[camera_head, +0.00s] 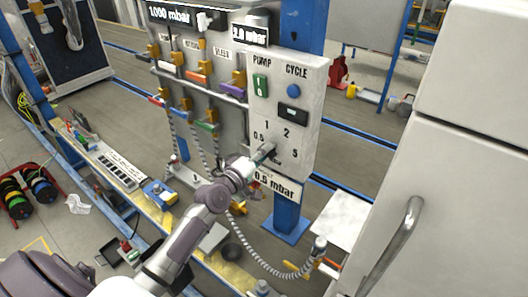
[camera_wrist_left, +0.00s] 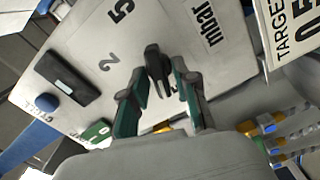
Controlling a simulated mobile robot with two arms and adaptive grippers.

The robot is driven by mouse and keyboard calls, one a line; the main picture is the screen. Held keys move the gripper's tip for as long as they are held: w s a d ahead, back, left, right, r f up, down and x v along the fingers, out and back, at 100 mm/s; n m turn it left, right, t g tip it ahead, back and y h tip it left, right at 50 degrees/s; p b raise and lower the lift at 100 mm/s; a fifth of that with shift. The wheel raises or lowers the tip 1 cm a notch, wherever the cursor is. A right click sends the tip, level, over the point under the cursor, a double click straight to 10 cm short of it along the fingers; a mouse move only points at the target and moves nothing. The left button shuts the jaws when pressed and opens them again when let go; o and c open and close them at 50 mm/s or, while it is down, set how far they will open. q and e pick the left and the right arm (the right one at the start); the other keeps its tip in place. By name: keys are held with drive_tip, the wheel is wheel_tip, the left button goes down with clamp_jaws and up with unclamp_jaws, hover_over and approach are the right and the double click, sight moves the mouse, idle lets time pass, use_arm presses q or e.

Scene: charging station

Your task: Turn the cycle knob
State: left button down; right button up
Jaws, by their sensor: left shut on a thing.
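The white control panel (camera_head: 312,90) carries the labels PUMP and CYCLE, with a blue round button (camera_head: 293,91) under CYCLE. Lower down, a black knob (camera_wrist_left: 157,66) sits among the marks 0.5, 1, 2 and 5. The blue button also shows in the left wrist view (camera_wrist_left: 41,106). My left gripper (camera_head: 264,155) reaches the knob from the lower left. In the left wrist view its green-edged fingers (camera_wrist_left: 160,80) are on either side of the knob and shut on it. In the head view the gripper hides much of the knob. My right gripper is not in view.
A green switch (camera_head: 260,85) and a small dark display (camera_head: 292,115) are on the same panel. Colored valve handles (camera_head: 205,78) with hoses stand to its left. A white cabinet with a metal handle (camera_head: 393,245) fills the right side.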

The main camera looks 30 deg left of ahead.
use_arm(q)
drive_tip(key=n, duration=0.3)
drive_tip(key=shift+n, duration=0.3)
drive_tip(key=shift+f, duration=0.1)
idle(0.4)
drive_tip(key=c, duration=1.2)
unclamp_jaws()
drive_tip(key=shift+o, duration=0.2)
drive_tip(key=s+a, duration=0.1)
drive_tip(key=s, duration=1.1)
drive_tip(key=shift+a, duration=0.4)
